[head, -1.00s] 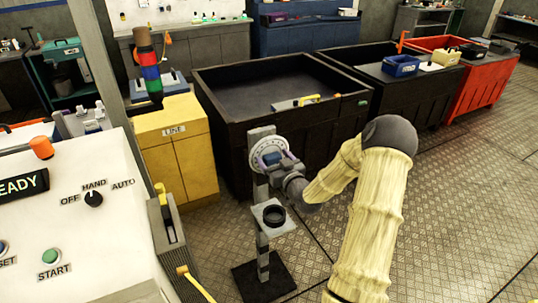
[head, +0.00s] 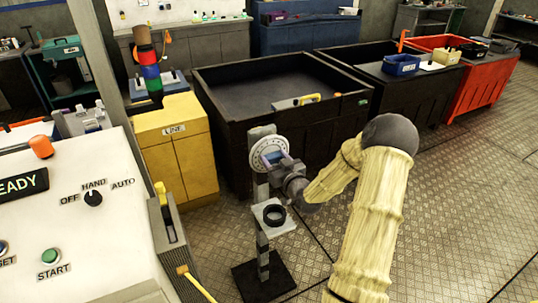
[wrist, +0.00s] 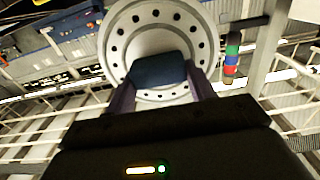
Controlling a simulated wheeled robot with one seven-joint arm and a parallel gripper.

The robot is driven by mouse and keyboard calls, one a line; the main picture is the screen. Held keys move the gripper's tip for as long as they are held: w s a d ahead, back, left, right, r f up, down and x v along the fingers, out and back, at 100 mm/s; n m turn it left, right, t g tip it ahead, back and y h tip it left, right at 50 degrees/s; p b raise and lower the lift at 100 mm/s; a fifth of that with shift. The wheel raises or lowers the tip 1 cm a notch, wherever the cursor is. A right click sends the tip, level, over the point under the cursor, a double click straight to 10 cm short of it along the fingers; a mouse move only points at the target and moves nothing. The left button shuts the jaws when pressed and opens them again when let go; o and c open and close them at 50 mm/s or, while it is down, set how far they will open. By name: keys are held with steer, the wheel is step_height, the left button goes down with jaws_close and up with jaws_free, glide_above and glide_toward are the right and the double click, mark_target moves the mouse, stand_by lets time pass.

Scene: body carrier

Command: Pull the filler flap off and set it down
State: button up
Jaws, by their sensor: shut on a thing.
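The filler flap (wrist: 158,70) is a small dark blue piece between the two purple fingers of my gripper (wrist: 160,78). My gripper is shut on it. Behind the flap is a round white flange (wrist: 118,45) with a ring of dark holes. In the head view the flange (head: 266,148) sits atop a grey post, and my gripper (head: 279,162) is just right of its face. I cannot tell whether the flap still touches the flange. Lower on the post, a grey shelf (head: 287,225) carries a black round ring (head: 274,214).
A large black open bin (head: 225,115) stands behind the post. A white control panel (head: 95,215) fills the left, with a yellow cabinet (head: 178,150) beyond. A red bin (head: 485,80) stands far right. The patterned floor at right is clear.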

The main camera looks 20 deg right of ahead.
steer(key=s+b, duration=0.1)
steer(key=s, duration=0.6)
steer(key=shift+d, duration=0.15)
stand_by(1.3)
stand_by(0.5)
steer(key=s+a+f, duration=0.2)
steer(key=a+f, duration=1.6)
steer(key=f, duration=0.2)
steer(key=shift+f+h, duration=0.2)
steer(key=shift+h, duration=0.1)
